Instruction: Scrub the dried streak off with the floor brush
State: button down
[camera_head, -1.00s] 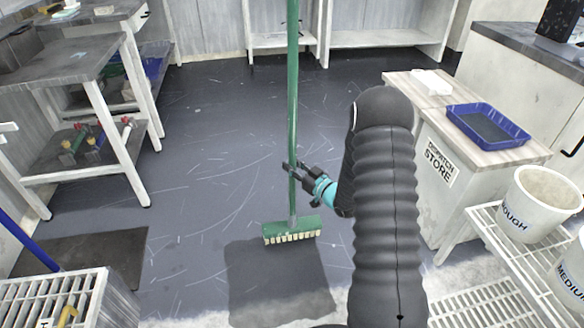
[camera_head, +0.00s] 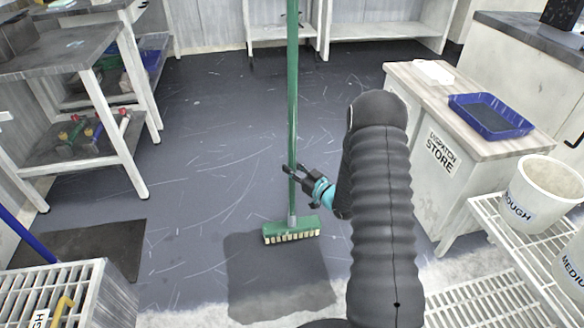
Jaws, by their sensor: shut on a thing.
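The floor brush has a green upright handle (camera_head: 293,110) and a green head with pale bristles (camera_head: 291,231). Its head is down at floor level, over the far edge of a dark, smooth patch (camera_head: 275,285). My gripper (camera_head: 295,172) is shut on the lower part of the handle, with my arm coming in from the right. A whitish, crusty band (camera_head: 190,318) crosses the floor at the near edge and shows again right of my arm. The dark patch interrupts this band. My arm hides part of the band.
A dispatch store cabinet (camera_head: 440,155) with a blue tray (camera_head: 490,116) stands right. A slatted rack with a bucket marked rough (camera_head: 535,198) is nearer. A workbench (camera_head: 95,110), a dark mat (camera_head: 85,250) and a white grated stand (camera_head: 50,290) are left. The middle floor is open.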

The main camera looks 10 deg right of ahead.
jog(key=shift+f+b, duration=0.55)
jog(key=shift+b, duration=0.15)
dwell(0.6)
jog(key=shift+s, duration=0.1)
jog(key=shift+s+r+b, duration=0.15)
jog(key=shift+s+b, duration=0.25)
jog(key=shift+s, duration=1.25)
jog(key=shift+s+f+b, duration=0.15)
jog(key=shift+s+b, duration=0.25)
jog(key=shift+s, duration=0.5)
jog(key=shift+s+f+b, duration=0.15)
jog(key=shift+s+b, duration=0.25)
jog(key=shift+s, duration=0.45)
jog(key=shift+s+r+b, duration=0.15)
jog(key=shift+s+b, duration=0.45)
jog(key=shift+s, duration=1.15)
